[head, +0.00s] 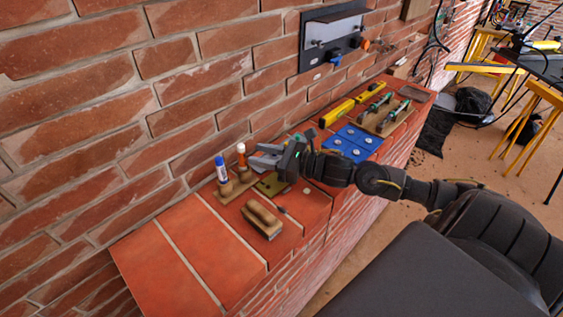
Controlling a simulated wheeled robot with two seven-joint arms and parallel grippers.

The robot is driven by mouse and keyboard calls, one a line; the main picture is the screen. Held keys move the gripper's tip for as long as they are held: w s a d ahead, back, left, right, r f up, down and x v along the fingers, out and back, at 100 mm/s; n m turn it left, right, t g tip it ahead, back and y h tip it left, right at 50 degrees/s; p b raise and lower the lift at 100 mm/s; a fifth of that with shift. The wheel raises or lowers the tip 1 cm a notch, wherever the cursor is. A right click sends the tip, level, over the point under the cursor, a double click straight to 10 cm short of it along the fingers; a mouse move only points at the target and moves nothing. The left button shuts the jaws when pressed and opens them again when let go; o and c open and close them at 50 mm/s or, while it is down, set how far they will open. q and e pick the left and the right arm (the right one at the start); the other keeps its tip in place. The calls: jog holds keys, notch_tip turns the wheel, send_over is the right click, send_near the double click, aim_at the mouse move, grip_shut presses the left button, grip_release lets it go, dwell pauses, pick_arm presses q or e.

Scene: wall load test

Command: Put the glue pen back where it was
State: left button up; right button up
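Two upright pens stand in a wooden holder (236,186) on the brick ledge. One is a blue and white pen (222,171). My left gripper is not in view.
A wooden-handled brush or float (262,220) lies in front of the holder. A blue plate (352,143), a yellow level (337,114) and a wooden tool rack (385,116) sit farther along. The brick wall (130,90) runs behind. The near left ledge (180,255) is clear.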

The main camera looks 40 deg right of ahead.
jog(key=b+v, duration=0.1)
jog(key=v, duration=0.5)
jog(key=shift+s, duration=0.1)
dwell(0.4)
